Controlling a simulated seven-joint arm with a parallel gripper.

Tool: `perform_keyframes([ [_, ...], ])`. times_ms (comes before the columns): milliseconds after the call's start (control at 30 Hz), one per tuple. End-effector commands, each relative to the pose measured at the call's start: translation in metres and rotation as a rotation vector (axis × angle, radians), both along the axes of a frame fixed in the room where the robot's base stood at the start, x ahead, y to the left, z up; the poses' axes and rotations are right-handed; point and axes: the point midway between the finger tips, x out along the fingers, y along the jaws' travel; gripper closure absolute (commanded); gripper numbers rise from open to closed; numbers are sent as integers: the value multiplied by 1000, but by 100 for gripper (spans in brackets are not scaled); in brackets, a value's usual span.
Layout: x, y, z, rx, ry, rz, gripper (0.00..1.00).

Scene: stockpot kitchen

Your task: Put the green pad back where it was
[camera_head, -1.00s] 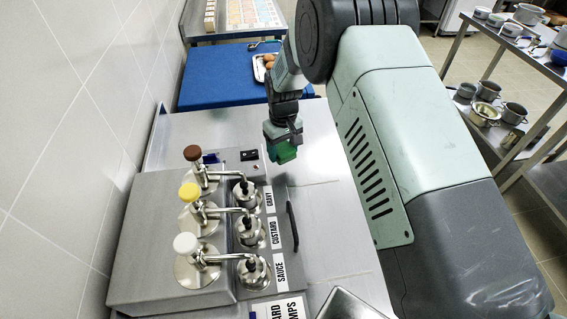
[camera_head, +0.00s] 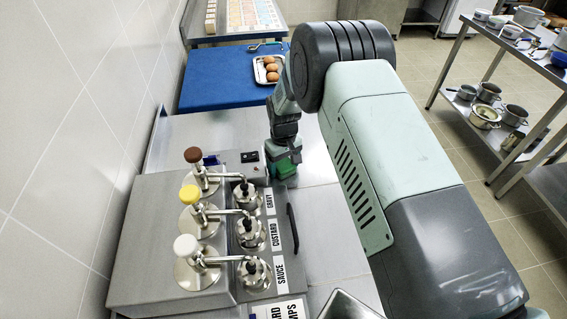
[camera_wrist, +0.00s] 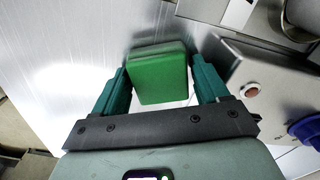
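The green pad (camera_head: 286,169) is between the fingers of my gripper (camera_head: 284,163), low by the far right corner of the pump unit. In the wrist view the pad (camera_wrist: 159,75) shows as a green block with rounded corners. The steel counter lies below. Whether the pad's underside touches the counter is hard to tell.
The steel pump unit (camera_head: 143,237) has brown, yellow and white pump heads, with labels for gravy, custard and sauce. Behind it are a blue board (camera_head: 215,82) and a tray of eggs (camera_head: 257,72). Bare counter (camera_head: 325,230) lies right of the unit; a tiled wall is left.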

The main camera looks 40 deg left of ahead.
Motion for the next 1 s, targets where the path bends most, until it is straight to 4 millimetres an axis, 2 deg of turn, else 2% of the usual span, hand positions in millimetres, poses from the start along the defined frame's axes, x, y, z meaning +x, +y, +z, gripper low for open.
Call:
perform_keyframes([
  [233,0,0,2,0,0,0,26],
  [333,1,1,11,2,-2,0,26],
  [800,0,0,104,3,-1,-1,26],
  [1000,0,0,121,0,0,-1,26],
])
